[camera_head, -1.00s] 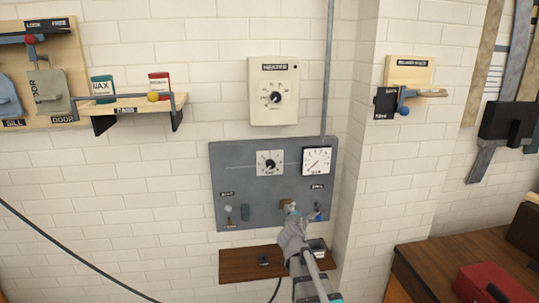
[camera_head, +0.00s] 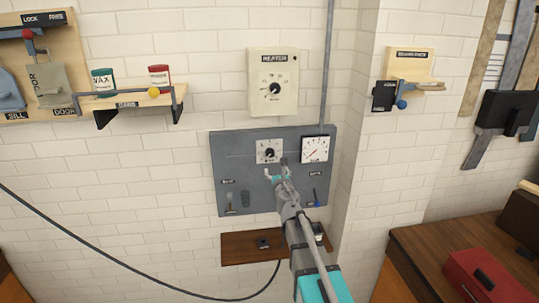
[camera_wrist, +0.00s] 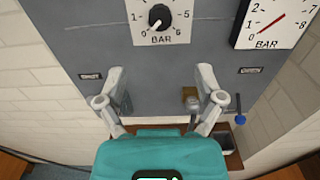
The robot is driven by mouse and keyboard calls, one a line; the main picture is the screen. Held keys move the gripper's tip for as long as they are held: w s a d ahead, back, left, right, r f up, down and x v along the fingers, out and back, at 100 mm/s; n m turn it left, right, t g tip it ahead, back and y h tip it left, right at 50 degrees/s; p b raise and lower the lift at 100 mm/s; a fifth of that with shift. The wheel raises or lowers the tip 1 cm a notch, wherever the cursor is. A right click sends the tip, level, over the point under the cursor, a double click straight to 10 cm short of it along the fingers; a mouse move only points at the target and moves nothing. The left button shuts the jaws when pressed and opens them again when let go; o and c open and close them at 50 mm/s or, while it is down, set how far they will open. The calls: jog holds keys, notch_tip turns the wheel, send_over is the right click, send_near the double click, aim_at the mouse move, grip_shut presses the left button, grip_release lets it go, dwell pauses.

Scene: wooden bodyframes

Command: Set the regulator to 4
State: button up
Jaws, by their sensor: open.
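The regulator is a black knob (camera_head: 269,152) on a white square dial marked BAR, on the grey panel (camera_head: 222,160). In the wrist view the knob (camera_wrist: 159,17) is at the top centre; its scale shows 0 at lower left and 6 at lower right. Its white mark seems to point down-left, near 0. My gripper (camera_head: 277,171) is just below the dial, fingers spread and empty. In the wrist view my gripper (camera_wrist: 161,76) has both fingers apart, below the knob and not touching it. The gauge (camera_head: 315,149) beside it has its red needle near 0.
A heater dial box (camera_head: 273,83) hangs above the panel, and a brown shelf (camera_head: 238,247) is below. A wall corner stands to the right.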

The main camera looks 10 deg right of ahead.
aim_at(270, 154)
jog(key=w, duration=1.3)
jog(key=shift+w, duration=0.35)
jog(key=shift+a, duration=0.1)
jog(key=c, duration=1.1)
jog(key=shift+c, duration=0.2)
jog(key=shift+m, duration=0.3)
